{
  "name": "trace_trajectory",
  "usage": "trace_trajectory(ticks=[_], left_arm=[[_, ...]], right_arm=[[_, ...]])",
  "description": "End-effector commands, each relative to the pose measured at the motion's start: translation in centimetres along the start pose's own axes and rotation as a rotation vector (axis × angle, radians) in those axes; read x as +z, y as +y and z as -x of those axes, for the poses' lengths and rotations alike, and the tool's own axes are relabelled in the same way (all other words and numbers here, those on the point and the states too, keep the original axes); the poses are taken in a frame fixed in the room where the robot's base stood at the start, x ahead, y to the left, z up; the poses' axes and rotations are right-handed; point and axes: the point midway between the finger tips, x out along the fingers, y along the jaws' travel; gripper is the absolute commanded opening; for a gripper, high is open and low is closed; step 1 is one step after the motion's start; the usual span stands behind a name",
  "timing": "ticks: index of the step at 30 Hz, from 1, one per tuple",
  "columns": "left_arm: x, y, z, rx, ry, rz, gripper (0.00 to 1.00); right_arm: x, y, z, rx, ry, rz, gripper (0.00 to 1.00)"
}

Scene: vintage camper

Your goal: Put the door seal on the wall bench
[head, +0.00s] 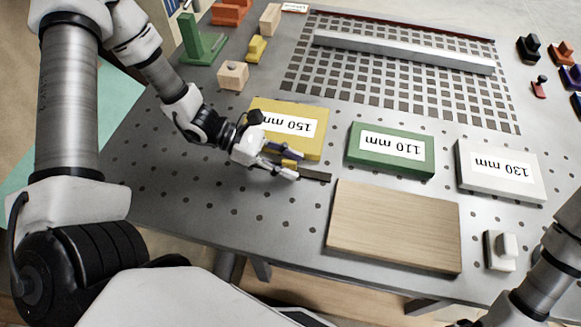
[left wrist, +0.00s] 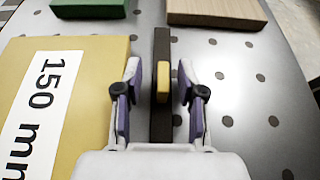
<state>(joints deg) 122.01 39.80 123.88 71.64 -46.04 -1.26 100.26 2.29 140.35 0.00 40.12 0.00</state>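A dark flat strip (head: 315,175) with a small yellow grip block lies on the perforated metal table; it looks like the door seal. In the left wrist view the strip (left wrist: 161,48) runs straight ahead between my fingers, with the yellow block (left wrist: 163,82) on top. My left gripper (head: 283,164) is low over the strip. Its fingers (left wrist: 161,98) stand on either side of the strip and block, with visible gaps on both sides. I cannot identify the wall bench in these views. My right gripper is out of view; only part of that arm shows at lower right.
A yellow 150 mm block (head: 313,146) lies close beside the strip. A green 110 mm block (head: 391,168), a white 130 mm block (head: 480,190) and a wooden board (head: 394,226) lie to the right. A metal bar (head: 400,53) lies farther back.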

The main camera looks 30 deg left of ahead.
Motion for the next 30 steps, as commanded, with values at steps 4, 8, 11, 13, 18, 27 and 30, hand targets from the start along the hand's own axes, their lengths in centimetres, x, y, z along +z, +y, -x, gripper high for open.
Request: trace_trajectory(ticks=[4,8,11,13,18,27,30], left_arm=[[0.1,0.0,0.0,0.001,-0.001,0.000,0.40],[0.1,0.0,0.1,0.001,-0.001,0.000,0.00],[0.1,0.0,0.1,0.001,-0.001,0.000,0.00],[0.0,0.0,0.1,0.001,0.000,0.000,0.00],[0.0,0.0,0.1,0.000,0.000,0.000,0.00],[1.7,0.1,0.7,0.002,-0.003,-0.004,0.00],[3.2,0.1,1.4,0.003,-0.004,-0.005,0.00]], right_arm=[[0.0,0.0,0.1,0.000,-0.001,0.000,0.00],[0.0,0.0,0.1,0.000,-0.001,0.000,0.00],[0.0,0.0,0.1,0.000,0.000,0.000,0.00],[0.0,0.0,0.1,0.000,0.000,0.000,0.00],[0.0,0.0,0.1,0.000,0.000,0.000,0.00],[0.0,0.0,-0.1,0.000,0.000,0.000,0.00],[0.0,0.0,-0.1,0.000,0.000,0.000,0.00]])
